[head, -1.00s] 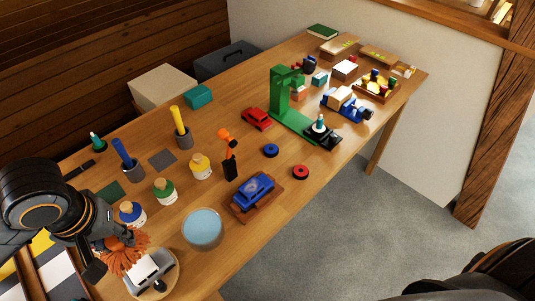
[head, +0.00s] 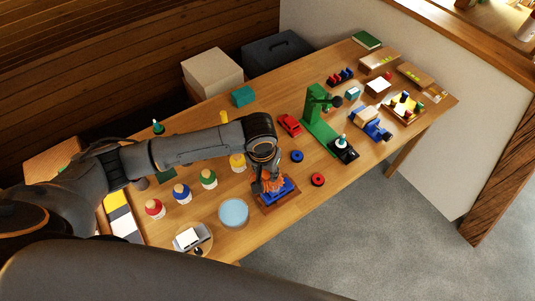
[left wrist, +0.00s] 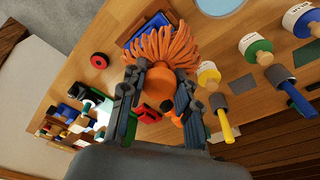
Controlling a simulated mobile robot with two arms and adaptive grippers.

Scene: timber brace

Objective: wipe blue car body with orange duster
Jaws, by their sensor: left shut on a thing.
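The blue car body (head: 287,188) sits on a brown wooden block near the front middle of the table. My left gripper (head: 266,180) is over it, shut on the orange duster. The duster's orange strands (head: 273,185) hang down at the car body and hide part of it. In the left wrist view the gripper (left wrist: 160,88) holds the duster (left wrist: 166,50) between its fingers, and its strands overlap the blue car body (left wrist: 147,24). Contact looks likely, but I cannot tell how firm. My right gripper is not in view.
A pale blue round dish (head: 233,212) stands left of the car. Labelled jars, such as the green one (head: 208,179), stand behind it. Blue (head: 297,156) and red (head: 317,179) rings lie to the right. A green stand (head: 318,130) and a red car (head: 290,124) are further back.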

